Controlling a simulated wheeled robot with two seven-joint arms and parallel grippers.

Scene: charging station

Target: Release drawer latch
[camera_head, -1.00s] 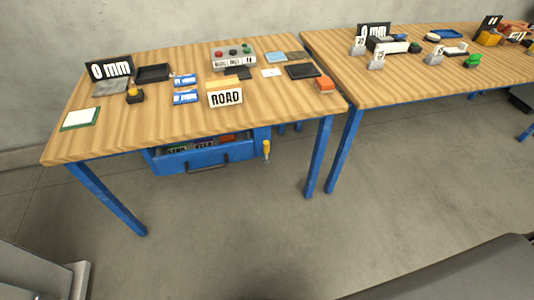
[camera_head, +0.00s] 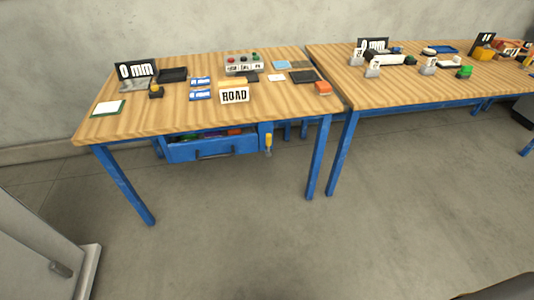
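A blue drawer (camera_head: 212,148) hangs under the front edge of the left wooden table (camera_head: 130,122). It stands partly pulled out, with coloured items showing inside and a dark handle on its front. A yellow latch lever (camera_head: 268,141) hangs on a blue bracket just right of the drawer. It points roughly up and down. Neither of my grippers shows in the head view, so nothing of mine is seen touching the drawer or latch.
A second table (camera_head: 420,92) stands to the right. A grey cabinet (camera_head: 35,235) is at lower left. The floor before the tables is clear.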

